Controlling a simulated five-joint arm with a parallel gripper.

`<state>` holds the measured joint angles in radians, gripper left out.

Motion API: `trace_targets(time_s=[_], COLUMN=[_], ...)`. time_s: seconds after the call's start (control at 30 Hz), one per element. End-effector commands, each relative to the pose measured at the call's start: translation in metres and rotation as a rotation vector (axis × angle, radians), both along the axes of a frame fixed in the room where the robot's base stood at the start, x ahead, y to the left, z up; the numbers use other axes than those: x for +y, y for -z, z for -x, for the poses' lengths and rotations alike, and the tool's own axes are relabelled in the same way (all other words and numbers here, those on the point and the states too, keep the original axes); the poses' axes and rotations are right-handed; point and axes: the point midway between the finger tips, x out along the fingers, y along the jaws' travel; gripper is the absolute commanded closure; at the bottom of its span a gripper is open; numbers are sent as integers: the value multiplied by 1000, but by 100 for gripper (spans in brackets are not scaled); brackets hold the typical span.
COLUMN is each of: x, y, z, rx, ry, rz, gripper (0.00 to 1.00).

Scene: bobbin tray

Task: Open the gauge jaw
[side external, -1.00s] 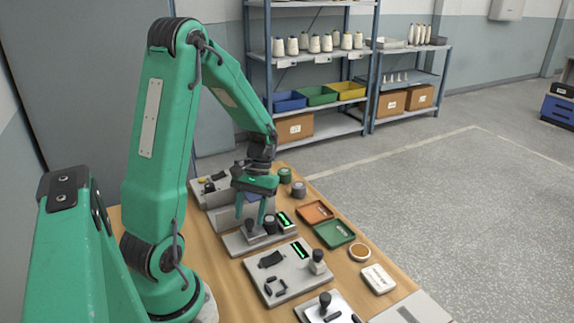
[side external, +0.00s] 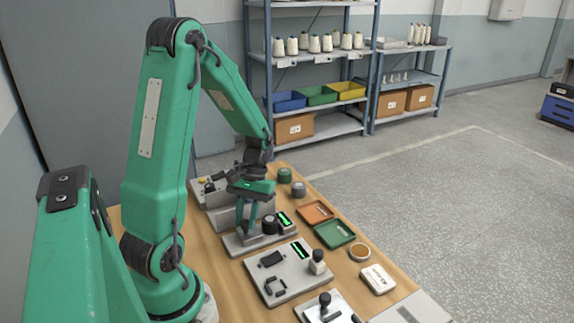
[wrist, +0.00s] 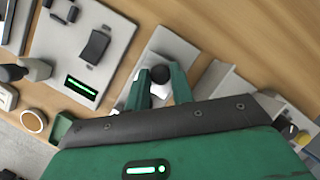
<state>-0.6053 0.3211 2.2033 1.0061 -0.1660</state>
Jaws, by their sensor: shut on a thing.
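My gripper (side external: 247,229) is lowered onto the gauge's left part, fingers pointing down. In the wrist view, my gripper (wrist: 159,84) has its two green fingers on either side of the dark round knob (wrist: 160,73) of the gauge jaw, and it is shut on it. In the side view the fingers mostly hide that knob. The exact jaw gap cannot be seen.
A second grey fixture (side external: 292,287) with a green display stands nearer the camera. An orange tray (side external: 317,211) and a green tray (side external: 334,233) lie to the right. Small spools (side external: 298,188) stand behind. A grey block (side external: 221,194) is close behind my gripper.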

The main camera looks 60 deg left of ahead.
Motion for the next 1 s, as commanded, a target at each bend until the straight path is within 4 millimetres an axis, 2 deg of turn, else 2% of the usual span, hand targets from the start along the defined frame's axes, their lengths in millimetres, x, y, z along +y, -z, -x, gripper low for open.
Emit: trace_targets(time_s=[0.2,0.47,0.5,0.6,1.0], x=[2,2,1,1,1], y=[-1,-1,-1,-1,-3], z=[19,20,20,20,19], rx=[-11,-11,-10,-10,-10], ry=[-10,-10,-10,-10,-7], rz=[11,11,12,12,12], gripper=[100,100,73,55,55])
